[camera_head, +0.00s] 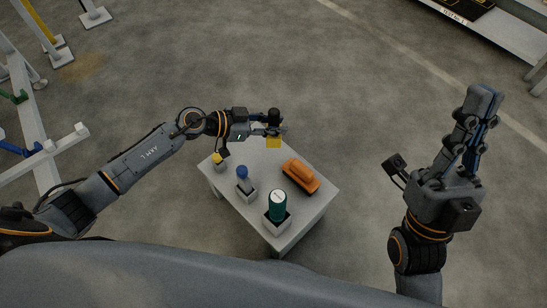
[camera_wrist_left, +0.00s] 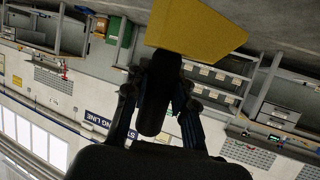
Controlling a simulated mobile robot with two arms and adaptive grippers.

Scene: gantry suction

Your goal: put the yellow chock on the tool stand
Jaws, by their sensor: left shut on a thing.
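The yellow chock (camera_head: 273,143) is held at the tips of my left gripper (camera_head: 272,129), over the far edge of the white stand (camera_head: 297,222). In the left wrist view the chock (camera_wrist_left: 195,30) shows as a large yellow wedge beyond the fingers of the left gripper (camera_wrist_left: 158,75). The left gripper is shut on it. My right gripper (camera_head: 480,105) is empty, out to the right over bare floor. Its fingers overlap from this angle, so its opening is unclear.
On the stand are an orange brush-like thing (camera_head: 300,176), a teal cylinder (camera_head: 278,206) in a holder, a blue-topped thing (camera_head: 242,172) and a small yellow thing (camera_head: 218,159). Bare top shows between them. Metal frames (camera_head: 40,140) stand on the floor at left.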

